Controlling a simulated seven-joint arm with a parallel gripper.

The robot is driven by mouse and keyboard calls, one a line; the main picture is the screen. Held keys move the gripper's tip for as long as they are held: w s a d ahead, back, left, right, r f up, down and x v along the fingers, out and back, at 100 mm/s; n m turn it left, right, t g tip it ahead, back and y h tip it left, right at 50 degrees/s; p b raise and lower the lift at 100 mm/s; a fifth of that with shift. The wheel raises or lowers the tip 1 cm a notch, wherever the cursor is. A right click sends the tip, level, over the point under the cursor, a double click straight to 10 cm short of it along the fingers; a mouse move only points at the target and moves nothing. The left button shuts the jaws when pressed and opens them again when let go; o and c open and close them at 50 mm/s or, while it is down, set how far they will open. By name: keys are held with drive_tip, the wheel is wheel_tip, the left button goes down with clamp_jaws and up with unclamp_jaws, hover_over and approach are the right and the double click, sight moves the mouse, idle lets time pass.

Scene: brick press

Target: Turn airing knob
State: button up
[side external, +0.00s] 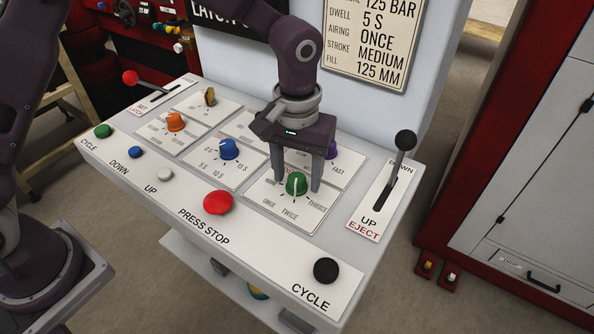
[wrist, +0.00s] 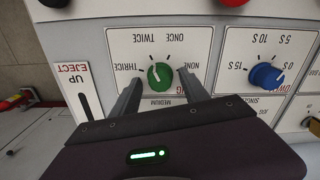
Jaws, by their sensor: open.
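The green airing knob (side external: 297,184) sits on a white label plate on the sloped console, marked none, once, twice and thrice. In the wrist view the knob (wrist: 160,75) shows a white pointer line that appears directed toward "twice". My gripper (side external: 297,180) is open, with one finger on each side of the knob. In the wrist view the fingers of my gripper (wrist: 161,77) stand apart from the knob, with visible gaps. Whether the fingertips touch the plate is not clear.
A wall sign (side external: 372,40) reads airing "once". Nearby are a blue dwell knob (side external: 229,149), a purple knob (side external: 331,149) partly behind my gripper, a red press stop button (side external: 218,202), a black cycle button (side external: 326,270) and an eject lever (side external: 404,141) to the right.

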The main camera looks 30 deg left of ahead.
clamp_jaws()
drive_tip(key=shift+m, duration=0.3)
drive_tip(key=m, duration=0.4)
drive_tip(key=shift+m, duration=2.5)
unclamp_jaws()
